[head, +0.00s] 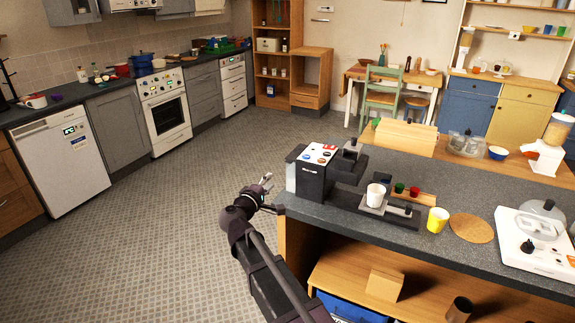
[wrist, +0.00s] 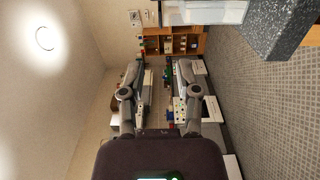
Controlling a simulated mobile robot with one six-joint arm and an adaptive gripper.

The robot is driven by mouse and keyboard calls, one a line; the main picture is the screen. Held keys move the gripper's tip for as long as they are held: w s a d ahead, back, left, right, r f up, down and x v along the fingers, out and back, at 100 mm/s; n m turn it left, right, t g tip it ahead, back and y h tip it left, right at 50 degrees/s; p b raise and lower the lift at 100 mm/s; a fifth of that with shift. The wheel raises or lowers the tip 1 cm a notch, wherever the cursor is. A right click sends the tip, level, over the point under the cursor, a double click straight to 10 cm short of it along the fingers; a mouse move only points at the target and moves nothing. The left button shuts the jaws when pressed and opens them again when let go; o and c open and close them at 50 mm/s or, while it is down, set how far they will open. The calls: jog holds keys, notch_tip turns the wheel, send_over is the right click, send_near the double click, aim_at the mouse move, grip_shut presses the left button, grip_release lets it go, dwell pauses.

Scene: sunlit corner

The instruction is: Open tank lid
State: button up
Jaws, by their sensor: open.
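The coffee machine (head: 318,172) stands upright on the left end of the dark counter, with a black body and several round buttons on its white top panel. A pale tank (head: 291,178) is on its left side; its lid is too small to make out clearly. A pale, translucent block at the top of the wrist view, probably the tank (wrist: 205,12), is beside the counter edge. My gripper (head: 273,193) is left of the machine, off the counter's end, apart from the tank. Its two fingers are spread and empty in the wrist view (wrist: 158,90).
The counter (head: 345,215) has its corner close to my gripper. The floor (head: 190,215) on the left is clear.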

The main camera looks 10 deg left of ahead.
aim_at(288, 163)
jog(key=x, duration=1.2)
jog(key=shift+w+d, duration=0.1)
jog(key=shift+w, duration=0.15)
grip_shut()
